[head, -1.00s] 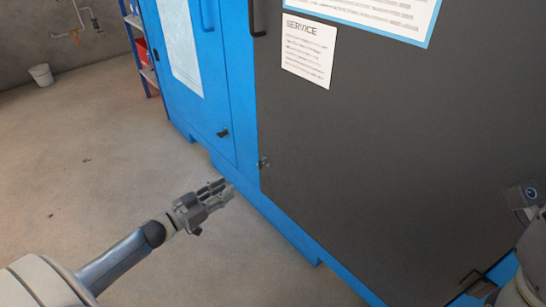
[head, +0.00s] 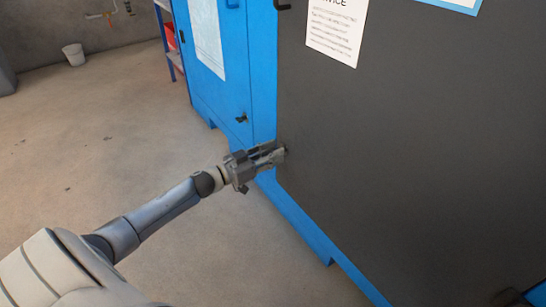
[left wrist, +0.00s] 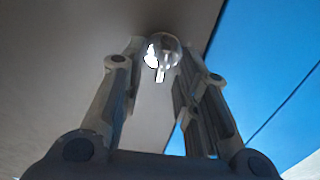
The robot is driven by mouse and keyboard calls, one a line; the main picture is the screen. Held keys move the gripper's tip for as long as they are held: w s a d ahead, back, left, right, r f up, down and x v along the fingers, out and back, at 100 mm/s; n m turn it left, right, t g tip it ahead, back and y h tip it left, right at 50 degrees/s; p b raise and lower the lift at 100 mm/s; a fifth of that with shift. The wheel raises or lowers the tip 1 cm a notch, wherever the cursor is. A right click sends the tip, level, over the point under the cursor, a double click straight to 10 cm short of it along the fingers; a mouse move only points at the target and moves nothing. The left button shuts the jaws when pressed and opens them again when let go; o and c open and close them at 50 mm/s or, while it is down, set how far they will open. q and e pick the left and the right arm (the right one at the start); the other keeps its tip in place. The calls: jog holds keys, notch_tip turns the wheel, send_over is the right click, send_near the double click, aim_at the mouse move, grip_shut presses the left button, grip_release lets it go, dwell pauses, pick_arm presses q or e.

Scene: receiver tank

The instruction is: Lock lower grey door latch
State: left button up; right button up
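The grey door (head: 400,160) fills the right side of the head view, and its blue frame runs along its left edge. My left gripper (head: 279,151) reaches the door's lower left edge, where it hides most of the lower latch. In the left wrist view the latch (left wrist: 164,55) is a shiny round metal piece with a small tab pointing down. The fingers of my left gripper (left wrist: 163,60) are open on either side of it, with a gap between them. I cannot tell whether a fingertip touches it. My right gripper does not show clearly.
A blue door (head: 215,70) with a black latch (head: 241,118) is left of the grey door. A service sheet (head: 337,30) is on the grey door. The concrete floor (head: 110,150) at left is clear up to a white bucket (head: 73,54).

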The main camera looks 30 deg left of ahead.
pick_arm(q)
jog(key=shift+w+d, duration=0.1)
jog(key=shift+w, duration=0.2)
jog(key=shift+c, duration=0.3)
grip_shut()
